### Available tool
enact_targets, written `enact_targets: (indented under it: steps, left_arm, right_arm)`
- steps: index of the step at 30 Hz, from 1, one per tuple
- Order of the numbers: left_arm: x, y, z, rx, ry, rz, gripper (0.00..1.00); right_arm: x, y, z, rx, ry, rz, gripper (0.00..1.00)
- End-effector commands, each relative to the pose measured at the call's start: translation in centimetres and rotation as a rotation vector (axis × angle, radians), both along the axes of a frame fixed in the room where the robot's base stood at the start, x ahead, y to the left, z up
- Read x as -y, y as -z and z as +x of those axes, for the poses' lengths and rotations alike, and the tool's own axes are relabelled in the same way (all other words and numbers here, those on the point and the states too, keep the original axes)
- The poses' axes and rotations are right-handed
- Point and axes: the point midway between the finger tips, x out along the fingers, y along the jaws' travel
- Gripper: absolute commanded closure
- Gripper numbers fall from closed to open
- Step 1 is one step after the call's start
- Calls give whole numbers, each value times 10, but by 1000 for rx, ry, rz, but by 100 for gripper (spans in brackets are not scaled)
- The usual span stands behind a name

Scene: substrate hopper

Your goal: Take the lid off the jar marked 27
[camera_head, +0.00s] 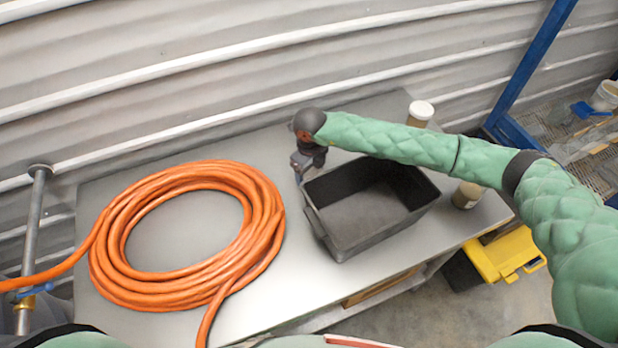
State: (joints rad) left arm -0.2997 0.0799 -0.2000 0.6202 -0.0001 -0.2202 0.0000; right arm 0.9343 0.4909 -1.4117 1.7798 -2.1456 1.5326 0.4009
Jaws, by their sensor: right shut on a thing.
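Two jars stand on the grey table (120,215). One jar (419,121), with a white lid (421,109), is behind my right forearm at the back right, and the arm hides part of it. The other jar (466,196) stands right of the black bin, its top partly covered by my arm. I cannot read a number on either. My right gripper (301,172) is at the back left corner of the black bin (333,243), away from both jars. It is shut, apparently on the bin's rim; its fingertips are small and hard to make out. My left gripper is out of view.
A coiled orange hose (262,243) covers the table's left half. A yellow and black crate (505,255) is on the floor at the right. A blue-framed rack (525,75) with a white bucket (605,95) stands far right. A corrugated wall closes the back.

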Motion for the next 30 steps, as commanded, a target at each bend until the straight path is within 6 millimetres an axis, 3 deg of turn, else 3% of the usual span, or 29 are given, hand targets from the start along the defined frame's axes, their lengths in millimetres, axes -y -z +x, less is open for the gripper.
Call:
enact_targets:
  steps: [7,21,22,24,25,30]
  left_arm:
    - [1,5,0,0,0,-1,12]
    - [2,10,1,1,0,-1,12]
    - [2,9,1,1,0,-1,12]
    - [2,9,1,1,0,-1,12]
    - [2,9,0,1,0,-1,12]
    - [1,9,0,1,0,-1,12]
  right_arm:
    - [0,30,0,-1,1,-1,59]
    - [0,37,0,1,0,-1,59]
    - [0,35,0,1,0,-1,27]
    - [0,35,0,1,0,-1,14]
    - [0,35,0,0,0,-1,9]
    - [0,35,0,-1,0,-1,9]
